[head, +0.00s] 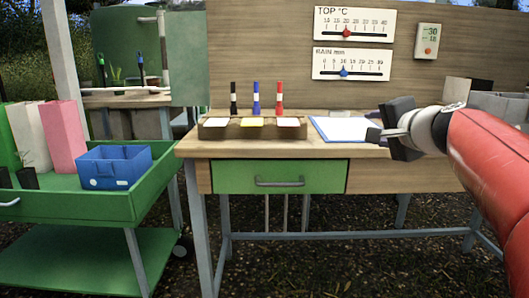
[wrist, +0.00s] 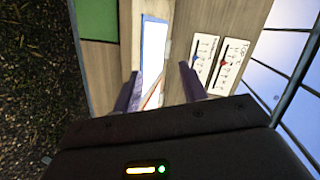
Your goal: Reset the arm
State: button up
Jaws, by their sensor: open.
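My red and white arm reaches in from the right in the head view, and my gripper (head: 374,136) is held over the right part of the wooden bench (head: 385,168). In the wrist view the two fingers of my gripper (wrist: 160,92) stand apart with nothing between them. Beyond them lies the white sheet with a blue border (wrist: 155,45), which also shows on the bench top in the head view (head: 340,128). The gripper hides part of the bench's right side.
A wooden holder (head: 252,132) with black, blue and red markers stands on the bench. Below is a shut green drawer (head: 230,178). A green cart (head: 90,208) with a blue crate (head: 114,168) stands left. A board with TOP and RAIN scales (head: 352,64) rises behind.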

jog(key=s+a+f+n+g, duration=0.5)
jog(key=s+a+f+n, duration=0.3)
jog(key=s+f, duration=0.5)
jog(key=s+f+n+g+h, duration=0.2)
jog(key=s+f+n+g, duration=0.2)
jog(key=s+f, duration=1)
jog(key=shift+s+a+n+p, duration=0.25)
jog(key=shift+n+p, duration=0.05)
jog(key=shift+n, duration=0.1)
